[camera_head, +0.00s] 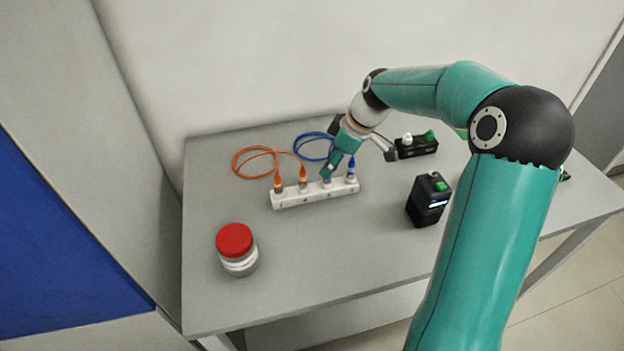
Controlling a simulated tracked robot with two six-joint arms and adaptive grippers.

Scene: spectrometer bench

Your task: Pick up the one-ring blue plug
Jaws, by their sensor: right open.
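A white strip (315,193) with a row of sockets stands on the table. An upright blue plug (351,169) sits at its right end, and a blue cable (312,147) loops behind the strip. Another plug position, left of the blue plug, is partly covered by my right gripper. Any rings on the plugs are too small to make out. My left gripper is not in view.
Two orange plugs (278,182) with an orange cable (235,164) fill the strip's left side. A red-lidded jar (235,243) stands front left. A black device (428,200) stands right; a black holder (416,147) sits behind it. The front middle of the table is clear.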

